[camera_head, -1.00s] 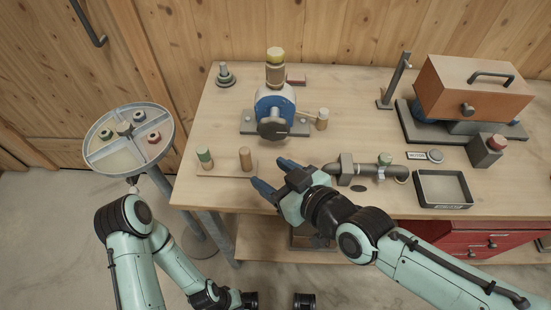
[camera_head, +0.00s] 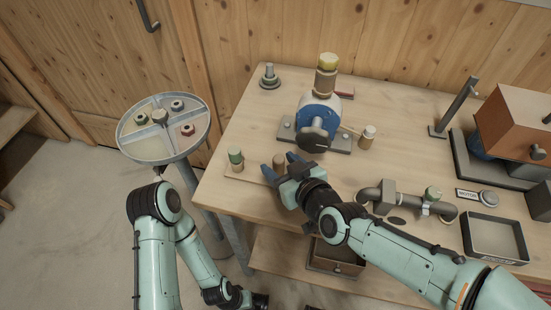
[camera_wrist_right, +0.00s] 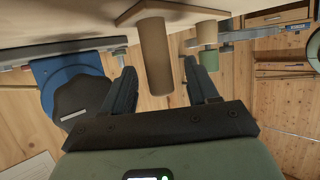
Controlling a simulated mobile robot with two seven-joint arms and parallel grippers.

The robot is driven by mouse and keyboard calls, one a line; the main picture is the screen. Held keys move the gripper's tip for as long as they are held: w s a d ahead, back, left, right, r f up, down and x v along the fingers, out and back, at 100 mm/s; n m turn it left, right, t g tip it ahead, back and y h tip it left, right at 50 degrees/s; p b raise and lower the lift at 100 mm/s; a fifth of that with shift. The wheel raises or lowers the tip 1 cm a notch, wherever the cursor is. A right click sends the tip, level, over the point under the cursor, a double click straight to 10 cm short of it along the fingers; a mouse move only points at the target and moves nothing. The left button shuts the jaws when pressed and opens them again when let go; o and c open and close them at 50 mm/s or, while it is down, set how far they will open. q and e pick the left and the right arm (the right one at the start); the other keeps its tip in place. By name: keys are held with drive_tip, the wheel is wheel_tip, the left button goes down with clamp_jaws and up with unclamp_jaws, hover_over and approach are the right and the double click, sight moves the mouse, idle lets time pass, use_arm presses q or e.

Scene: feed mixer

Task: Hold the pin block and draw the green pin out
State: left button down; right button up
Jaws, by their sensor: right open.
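The pin block is a light wooden base (camera_head: 238,172) at the table's front left edge. The green pin (camera_head: 236,156), a green-topped peg, stands upright at its left end. A plain brown post (camera_head: 279,160) stands at the right end. My right gripper (camera_head: 280,167) is open with its fingers on either side of the brown post. In the right wrist view, the post (camera_wrist_right: 155,60) reaches between the open fingers (camera_wrist_right: 160,75), with space visible beside it. The green pin (camera_wrist_right: 208,60) is outside the fingers there.
A blue machine (camera_head: 320,112) with a dark knob stands behind the block. A round divided tray (camera_head: 152,150) stands left of the table. A pipe with a green-topped valve (camera_head: 432,194) and a dark tray (camera_head: 495,237) lie right of the gripper.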

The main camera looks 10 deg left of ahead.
sight(257, 165)
drive_tip(key=shift+x, duration=1.65)
clamp_jaws()
